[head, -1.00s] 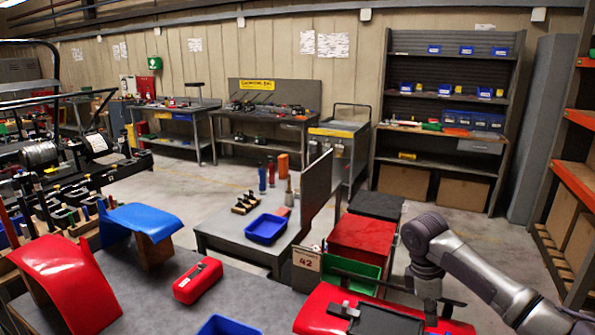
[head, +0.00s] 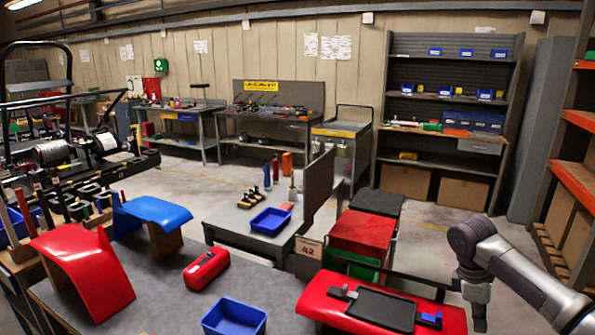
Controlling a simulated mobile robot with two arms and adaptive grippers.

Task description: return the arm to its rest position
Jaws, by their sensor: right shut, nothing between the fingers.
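My right arm (head: 520,275) comes in from the lower right. Its elbow is raised and its wrist points down. My right gripper (head: 479,322) is at the bottom edge, just right of the red panel, partly cut off by the frame; it is shut and holds nothing. The red panel (head: 318,302) lies on the near table with a black tray (head: 382,309) and small blue pieces on top. My left gripper is out of view.
The grey near table (head: 165,300) holds a red curved fender (head: 80,270), a blue fender (head: 155,212), a red case (head: 206,270) and a blue bin (head: 234,318). Behind stand a low bench (head: 235,235), a red-topped cart (head: 362,235) and a shelf (head: 445,70). Open floor lies right of the cart.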

